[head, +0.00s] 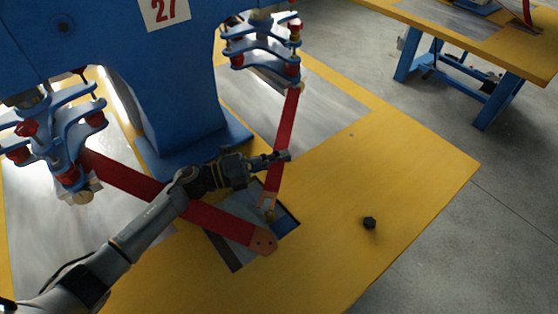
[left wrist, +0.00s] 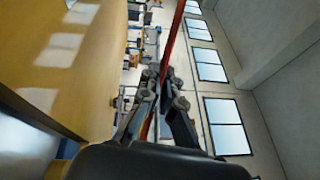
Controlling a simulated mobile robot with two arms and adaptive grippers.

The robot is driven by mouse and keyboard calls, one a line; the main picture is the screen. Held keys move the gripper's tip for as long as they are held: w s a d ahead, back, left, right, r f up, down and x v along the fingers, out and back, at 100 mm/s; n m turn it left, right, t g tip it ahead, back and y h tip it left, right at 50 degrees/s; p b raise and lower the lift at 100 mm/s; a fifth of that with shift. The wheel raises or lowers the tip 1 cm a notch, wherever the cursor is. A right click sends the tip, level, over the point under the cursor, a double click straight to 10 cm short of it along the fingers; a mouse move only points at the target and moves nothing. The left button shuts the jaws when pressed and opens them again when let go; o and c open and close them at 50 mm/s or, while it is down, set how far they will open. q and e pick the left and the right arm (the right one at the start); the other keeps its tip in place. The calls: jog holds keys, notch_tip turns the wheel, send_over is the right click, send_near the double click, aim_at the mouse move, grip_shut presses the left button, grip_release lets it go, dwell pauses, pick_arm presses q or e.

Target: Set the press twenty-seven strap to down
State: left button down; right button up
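The blue press with the number plate 27 (head: 164,11) stands on the yellow table. A second red strap (head: 216,220) runs from the left bracket down to the right, ending in an orange-brown tip. My left gripper (head: 279,156) lies across the right-hand strap about midway along. In the left wrist view the strap (left wrist: 175,35) runs between the fingers (left wrist: 162,88), which look closed on it. My right gripper is not in view.
The dark plate (head: 222,252) is set in the yellow table (head: 340,265). A small black knob (head: 369,222) stands to the right. The table's right side is otherwise clear. Another yellow table (head: 520,55) with blue legs stands beyond a grey floor gap.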

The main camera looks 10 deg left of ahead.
pick_arm(q)
jog(key=c, duration=1.6)
grip_release()
jog(key=shift+o, duration=0.2)
jog(key=r+v, duration=0.1)
jog(key=v, duration=1.1)
jog(key=shift+f, duration=0.4)
